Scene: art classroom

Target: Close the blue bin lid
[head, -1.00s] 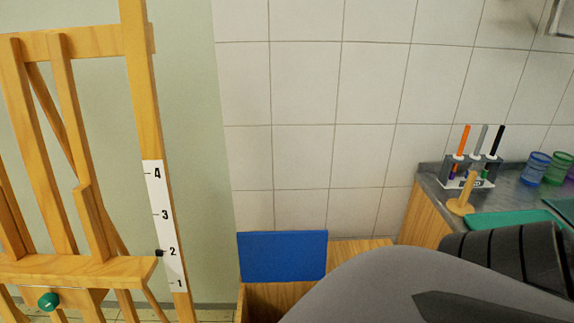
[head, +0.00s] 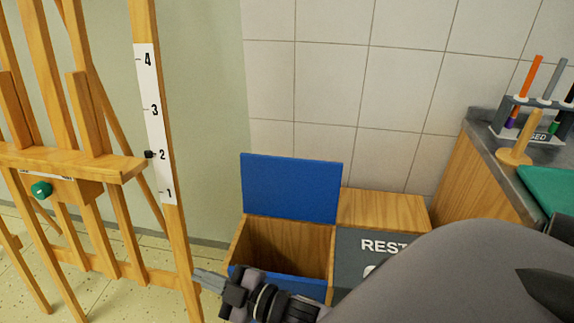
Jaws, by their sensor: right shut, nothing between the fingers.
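The blue bin lid (head: 290,187) stands open and upright at the back edge of a wooden bin (head: 287,244), against the tiled wall. The bin's inside looks empty as far as I can see, and its front has a blue panel (head: 300,286). My right gripper (head: 201,280) is shut and empty, in front of the bin at its lower left, pointing left. It is apart from the lid in the picture. My right arm hides part of the bin front. My left gripper is not in view.
A wooden easel (head: 170,210) with a numbered strip stands close at the left of my right gripper. A second bin with a grey front (head: 350,250) adjoins on the right. A counter (head: 505,170) with a pen rack (head: 535,120) is at the far right.

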